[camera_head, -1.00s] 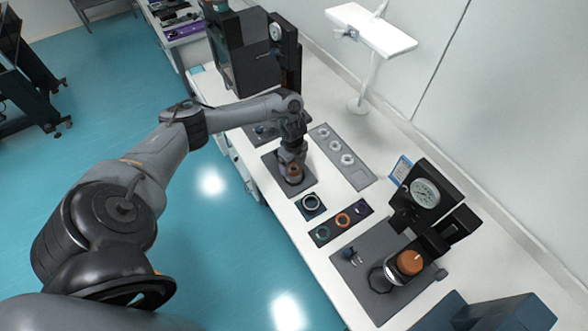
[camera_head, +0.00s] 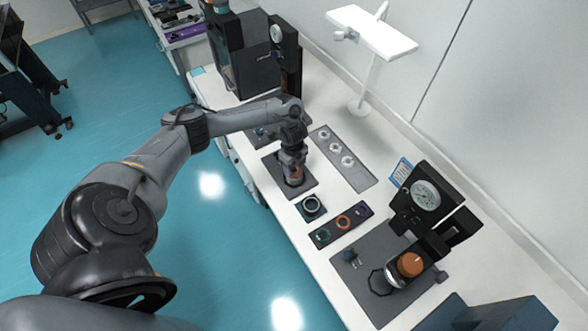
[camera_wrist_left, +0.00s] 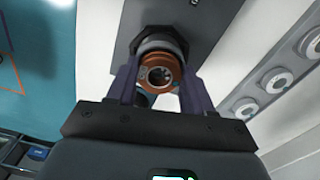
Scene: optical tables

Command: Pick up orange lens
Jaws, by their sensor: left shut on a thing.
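My left gripper (camera_head: 294,167) points down over a grey mat (camera_head: 303,190) on the white table. It is shut on an orange round lens piece (camera_wrist_left: 160,74), with its two dark fingers on either side of it in the left wrist view. The piece has a dark hole in its middle and sits at a black, angular holder (camera_wrist_left: 150,42); I cannot tell whether they are apart. In the head view the fingers hide much of the piece. My right gripper is not in view.
An orange ring (camera_head: 343,221) lies on a dark tray with a teal ring and a purple one. Another dark ringed holder (camera_head: 311,205) is close by. A grey strip (camera_head: 361,181) holds several pale discs. A dial instrument (camera_head: 425,194) stands at right, a dark cabinet (camera_head: 246,68) behind.

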